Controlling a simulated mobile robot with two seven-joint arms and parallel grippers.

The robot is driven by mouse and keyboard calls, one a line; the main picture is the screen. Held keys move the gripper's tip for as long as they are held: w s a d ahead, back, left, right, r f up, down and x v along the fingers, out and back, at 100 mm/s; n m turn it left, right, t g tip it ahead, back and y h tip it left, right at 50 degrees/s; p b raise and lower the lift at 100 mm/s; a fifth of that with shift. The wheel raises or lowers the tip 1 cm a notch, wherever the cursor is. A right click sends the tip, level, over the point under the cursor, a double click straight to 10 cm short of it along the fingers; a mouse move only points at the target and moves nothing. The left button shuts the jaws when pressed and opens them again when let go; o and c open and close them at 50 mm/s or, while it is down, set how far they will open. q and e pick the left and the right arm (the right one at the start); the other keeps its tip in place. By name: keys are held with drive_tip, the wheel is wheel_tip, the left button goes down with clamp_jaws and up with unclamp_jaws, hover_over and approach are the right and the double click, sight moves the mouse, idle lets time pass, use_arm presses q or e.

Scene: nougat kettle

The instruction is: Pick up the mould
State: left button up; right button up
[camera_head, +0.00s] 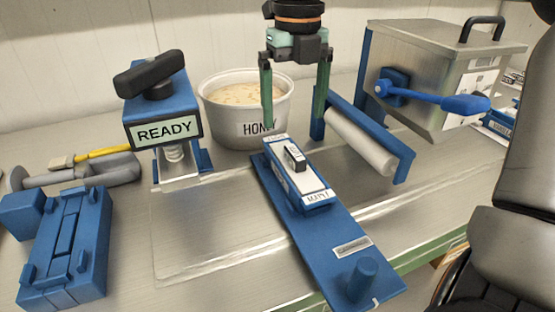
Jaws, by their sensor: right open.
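A long blue and white block, which looks like the mould (308,191), lies on a blue board (335,240). It has a small dark raised grip (293,158) on top and a label on its near end that seems to read "MAPLE". My right gripper (293,121) points down with its two green fingers wide apart, nothing between them. Its fingertips appear above and around the far end of the block, and I cannot tell how high they are. My left gripper is not in view.
A white tub (247,128) labelled "HON..." stands behind. A blue "READY" device (160,110) is left of it. A white roller (360,140) and a metal box with a blue lever (440,75) stand right. A blue slotted block (65,245) is front left.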

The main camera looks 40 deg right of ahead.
sight(295, 152)
drive_tip(key=f+b, duration=0.1)
drive_tip(key=f, duration=0.5)
drive_tip(key=shift+s, duration=0.2)
drive_tip(key=shift+f, duration=0.5)
drive_tip(key=f, duration=0.2)
drive_tip(key=f+b, duration=0.1)
drive_tip(key=f, duration=0.2)
drive_tip(key=shift+w+d+f, duration=0.1)
drive_tip(key=shift+d, duration=0.1)
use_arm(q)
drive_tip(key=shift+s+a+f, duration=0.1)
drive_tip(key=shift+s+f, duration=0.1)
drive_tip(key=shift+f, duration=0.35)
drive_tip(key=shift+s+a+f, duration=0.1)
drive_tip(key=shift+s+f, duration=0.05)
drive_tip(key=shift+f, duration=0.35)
use_arm(e)
clamp_jaws()
